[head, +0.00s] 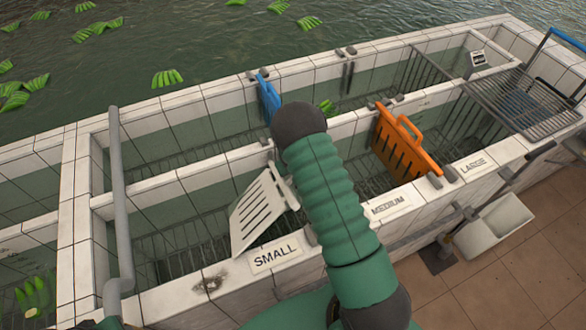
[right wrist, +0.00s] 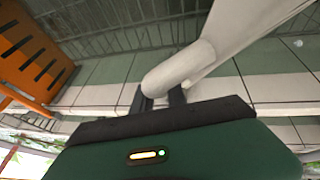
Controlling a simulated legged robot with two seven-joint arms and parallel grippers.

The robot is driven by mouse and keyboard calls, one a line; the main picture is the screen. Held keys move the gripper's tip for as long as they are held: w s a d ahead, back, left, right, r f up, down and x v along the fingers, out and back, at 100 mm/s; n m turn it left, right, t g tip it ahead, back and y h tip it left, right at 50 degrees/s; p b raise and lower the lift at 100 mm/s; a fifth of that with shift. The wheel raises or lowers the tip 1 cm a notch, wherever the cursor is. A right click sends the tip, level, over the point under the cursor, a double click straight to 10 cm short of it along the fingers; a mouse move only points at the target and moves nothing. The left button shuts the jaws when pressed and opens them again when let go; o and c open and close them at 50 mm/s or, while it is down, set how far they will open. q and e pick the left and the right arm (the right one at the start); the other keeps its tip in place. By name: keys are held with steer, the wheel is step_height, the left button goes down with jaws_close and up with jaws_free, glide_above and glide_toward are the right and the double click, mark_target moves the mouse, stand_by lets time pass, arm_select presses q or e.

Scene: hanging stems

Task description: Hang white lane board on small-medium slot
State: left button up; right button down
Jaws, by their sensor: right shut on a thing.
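The white lane board (head: 262,210), a slotted panel, hangs tilted over the front channel near the SMALL label (head: 275,254). My right gripper (right wrist: 160,95) is shut on the white board's rounded handle (right wrist: 180,70) in the right wrist view. In the head view my green right arm hides that gripper and the board's right end. The gap between the SMALL and MEDIUM (head: 390,205) labels is partly covered by the same arm, so the small-medium slot is not fully visible. The board's seating in any bracket cannot be made out. My left gripper is not in view.
An orange board (head: 405,146) spans the front channel between MEDIUM and LARGE (head: 473,166). A blue board (head: 268,98) stands in the back channel. A grey pipe (head: 120,200) crosses at left. A wire rack (head: 525,100) lies at right. Green bananas (head: 167,78) float beyond.

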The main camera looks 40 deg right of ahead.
steer(key=shift+r, duration=0.15)
step_height(320, 180, up, 31)
steer(key=p, duration=1.5)
steer(key=shift+p, duration=0.35)
stand_by(0.6)
